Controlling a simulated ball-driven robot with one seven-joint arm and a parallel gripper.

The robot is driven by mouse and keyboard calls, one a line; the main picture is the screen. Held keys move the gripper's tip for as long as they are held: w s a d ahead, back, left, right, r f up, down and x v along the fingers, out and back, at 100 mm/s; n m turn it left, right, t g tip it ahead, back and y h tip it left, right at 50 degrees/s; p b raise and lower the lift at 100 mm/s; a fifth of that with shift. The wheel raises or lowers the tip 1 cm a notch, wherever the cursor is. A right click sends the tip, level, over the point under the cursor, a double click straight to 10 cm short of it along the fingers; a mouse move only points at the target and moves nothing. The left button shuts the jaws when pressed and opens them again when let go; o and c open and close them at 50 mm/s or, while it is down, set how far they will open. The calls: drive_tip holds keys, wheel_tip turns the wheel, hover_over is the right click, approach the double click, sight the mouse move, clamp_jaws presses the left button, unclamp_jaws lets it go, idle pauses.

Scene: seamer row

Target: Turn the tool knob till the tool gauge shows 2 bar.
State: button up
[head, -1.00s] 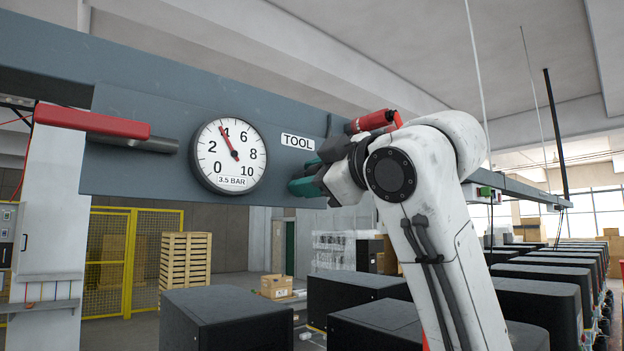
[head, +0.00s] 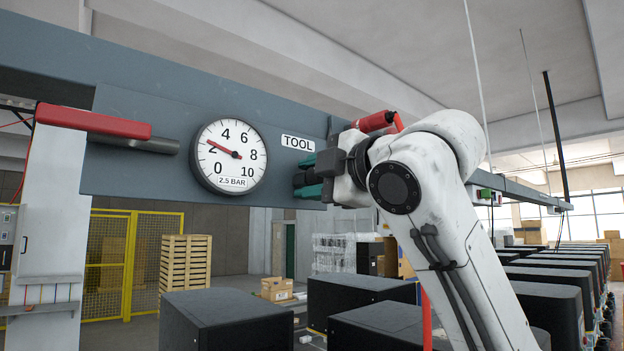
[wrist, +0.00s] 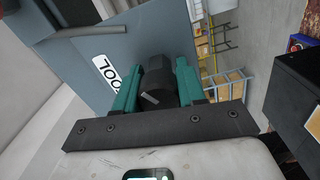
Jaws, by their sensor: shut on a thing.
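The tool gauge (head: 231,156) is a round white dial on the blue-grey panel. Its red needle points a little above the 2 mark, and its readout says 2.5 BAR. The TOOL label (head: 298,143) is to its right. My gripper (head: 312,176), with green fingers, is at the panel below the label. In the wrist view the black tool knob (wrist: 157,82) sits between the green fingers, with a pale line across its face. The gripper is shut on the knob.
A red-handled lever (head: 95,121) sticks out from the panel left of the gauge. Black boxes (head: 225,318) stand below and to the right. A yellow fence (head: 122,260) and stacked pallets (head: 186,275) are farther back.

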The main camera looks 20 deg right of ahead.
drive_tip(key=shift+a, duration=0.1)
drive_tip(key=o, duration=1.1)
drive_tip(key=shift+c, duration=0.2)
drive_tip(key=shift+s, duration=0.1)
drive_tip(key=b+v, duration=0.3)
drive_tip(key=v, duration=0.7)
drive_tip(key=shift+s+b, duration=0.35)
